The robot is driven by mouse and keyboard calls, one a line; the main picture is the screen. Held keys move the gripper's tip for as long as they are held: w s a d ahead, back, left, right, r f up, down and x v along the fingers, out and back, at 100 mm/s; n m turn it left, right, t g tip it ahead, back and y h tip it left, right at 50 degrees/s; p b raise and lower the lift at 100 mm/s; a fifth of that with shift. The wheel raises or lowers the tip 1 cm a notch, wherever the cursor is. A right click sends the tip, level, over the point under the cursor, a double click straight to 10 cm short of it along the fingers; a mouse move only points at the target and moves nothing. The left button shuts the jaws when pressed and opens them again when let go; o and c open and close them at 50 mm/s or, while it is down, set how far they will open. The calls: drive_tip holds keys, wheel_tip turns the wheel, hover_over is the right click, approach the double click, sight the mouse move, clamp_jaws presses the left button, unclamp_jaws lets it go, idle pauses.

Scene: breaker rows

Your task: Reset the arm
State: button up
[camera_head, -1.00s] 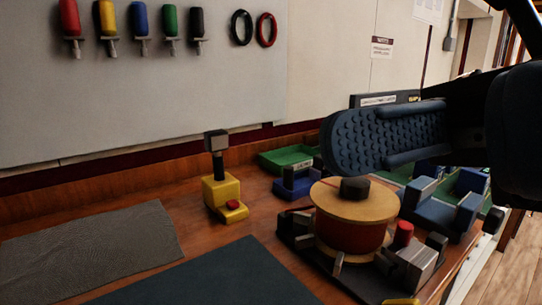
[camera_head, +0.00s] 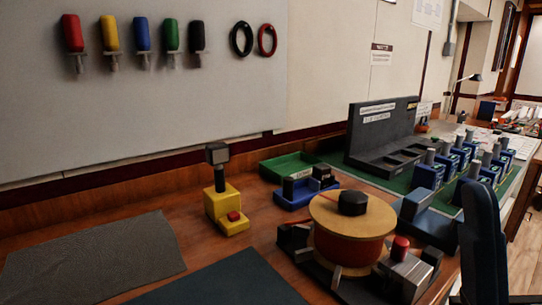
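I see nothing held. The rest of my arm is mostly out of view.
A yellow block with a red button and black lever (camera_head: 226,203) stands left of the spool. Green (camera_head: 290,165) and blue (camera_head: 296,195) trays sit behind. Several blue breakers (camera_head: 430,175) line a green mat. A grey rack (camera_head: 385,135) stands at the back. Grey mats cover the front left.

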drive_tip(key=s+d+f+m+g+h+p, duration=0.1)
drive_tip(key=s+f+m+g+h, duration=0.2)
drive_tip(key=f+m+h, duration=0.45)
drive_tip(key=s+d+f+m+g+h+p, duration=0.1)
drive_tip(key=s+d+f+m+g+h, duration=0.15)
drive_tip(key=f+m+h, duration=0.55)
drive_tip(key=s+d+f+n+g+y, duration=0.1)
drive_tip(key=s+d+f+g+y, duration=0.1)
drive_tip(key=s+f+g, duration=0.6)
drive_tip(key=s+f, duration=0.3)
drive_tip(key=s, duration=0.3)
drive_tip(key=shift+d+f+n+g+p, duration=0.3)
drive_tip(key=shift+f+n+g+p, duration=0.05)
drive_tip(key=shift+f+p, duration=0.05)
drive_tip(key=shift+y, duration=0.25)
